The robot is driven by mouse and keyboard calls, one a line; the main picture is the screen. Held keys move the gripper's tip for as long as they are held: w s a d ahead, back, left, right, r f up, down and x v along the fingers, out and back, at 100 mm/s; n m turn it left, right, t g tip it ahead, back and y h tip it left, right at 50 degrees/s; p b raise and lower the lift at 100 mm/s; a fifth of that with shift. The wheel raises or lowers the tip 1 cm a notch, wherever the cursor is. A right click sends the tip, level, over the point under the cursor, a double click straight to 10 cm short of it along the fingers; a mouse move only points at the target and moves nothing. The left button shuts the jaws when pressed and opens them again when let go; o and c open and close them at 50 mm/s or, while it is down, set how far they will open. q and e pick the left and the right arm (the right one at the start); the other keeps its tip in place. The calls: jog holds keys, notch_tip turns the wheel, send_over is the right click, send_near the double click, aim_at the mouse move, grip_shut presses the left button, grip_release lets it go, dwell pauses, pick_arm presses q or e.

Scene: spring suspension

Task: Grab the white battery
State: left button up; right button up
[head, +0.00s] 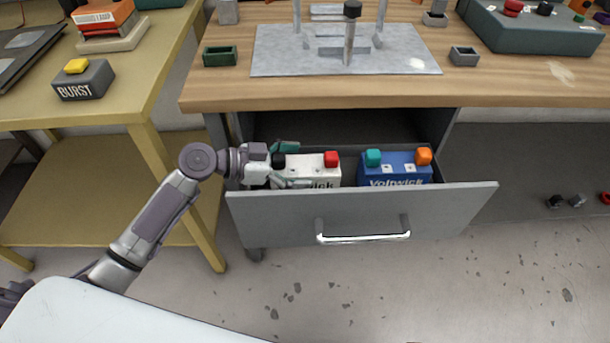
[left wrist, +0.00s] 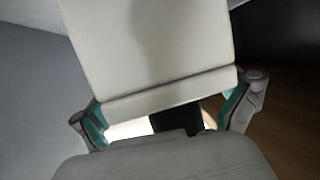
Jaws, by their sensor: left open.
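The white battery (head: 318,165) sits in the open drawer (head: 360,215), with a black terminal at its left end and a red one at its right. My left gripper (head: 291,165) is at the battery's left end, open, with one finger on the far side and one on the near side. In the left wrist view the white battery (left wrist: 150,45) fills the upper middle. The fingers of my left gripper (left wrist: 165,115) stand at either side of it. Whether they touch it I cannot tell. My right gripper is not in view.
A blue battery (head: 395,168) with teal and orange terminals sits to the right in the same drawer. The wooden tabletop (head: 300,94) overhangs the drawer's back. A yellow table (head: 110,100) stands at the left. The floor in front is clear.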

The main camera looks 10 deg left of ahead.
pick_arm(q)
jog(key=c, duration=1.8)
jog(key=shift+w+r, duration=0.1)
jog(key=shift+r, duration=0.3)
jog(key=shift+c, duration=0.4)
jog(key=shift+f, duration=0.1)
grip_shut()
